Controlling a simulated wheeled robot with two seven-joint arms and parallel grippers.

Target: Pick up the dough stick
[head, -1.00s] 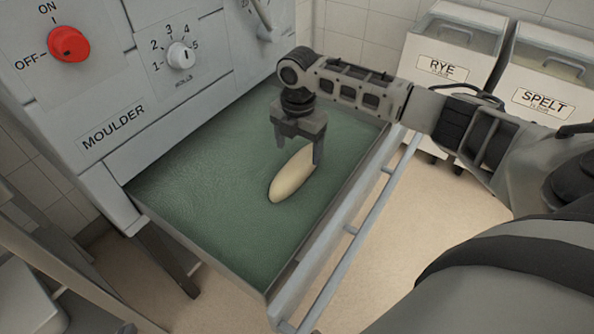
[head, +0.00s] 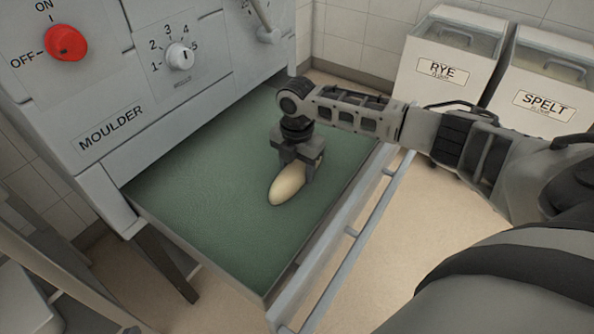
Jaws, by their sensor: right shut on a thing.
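The dough stick (head: 287,185) is pale, long and tapered. It lies on the green bed (head: 210,210) of the moulder's tray in the head view. My right gripper (head: 300,172) reaches in from the right and points down over the stick's far part. Its fingers are closed on the stick, one on each side; they and the palm hide that far part. I cannot see a gap between the stick and the green bed. My left gripper is not in view.
The moulder's panel (head: 110,138) with a red knob (head: 67,44) and a dial (head: 180,55) rises behind the tray at left. A metal rail (head: 345,240) runs along the tray's right side. RYE (head: 442,70) and SPELT (head: 542,103) bins stand at the back right.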

